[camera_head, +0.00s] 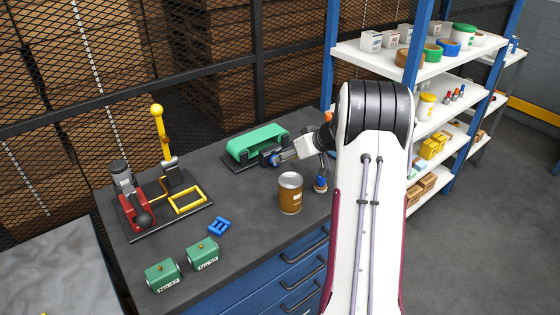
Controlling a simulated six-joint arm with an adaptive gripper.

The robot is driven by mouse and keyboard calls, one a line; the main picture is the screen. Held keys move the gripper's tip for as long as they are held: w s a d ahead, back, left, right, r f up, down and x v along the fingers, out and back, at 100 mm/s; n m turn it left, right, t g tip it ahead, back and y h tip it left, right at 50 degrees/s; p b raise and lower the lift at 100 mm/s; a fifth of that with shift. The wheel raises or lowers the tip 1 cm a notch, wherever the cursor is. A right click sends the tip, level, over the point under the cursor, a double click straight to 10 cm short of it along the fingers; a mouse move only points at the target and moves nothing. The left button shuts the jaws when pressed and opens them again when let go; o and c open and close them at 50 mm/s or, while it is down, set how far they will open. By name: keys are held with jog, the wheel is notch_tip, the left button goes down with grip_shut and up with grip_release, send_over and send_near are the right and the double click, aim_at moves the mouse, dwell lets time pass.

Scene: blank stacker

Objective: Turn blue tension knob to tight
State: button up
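A green belt device (257,140) on a dark base stands at the back of the workbench. A small blue knob (275,160) shows at its front right end, partly hidden by my gripper. My gripper (280,157) reaches in from the right, with its fingertips at the knob. The fingers are too small and too covered to show whether they are open or closed on the knob. The knob's marks for tight cannot be made out.
A brown can (290,193) and a small blue-and-orange item (321,184) stand near my gripper. A red machine (133,195) with a yellow lever (160,130), a blue piece (219,226) and two green blocks (203,253) are farther left. Shelves (380,62) stand at right.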

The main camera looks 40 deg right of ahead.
aim_at(280, 170)
jog(key=shift+x, duration=2.5)
jog(key=shift+c, duration=0.4)
jog(key=c, duration=1)
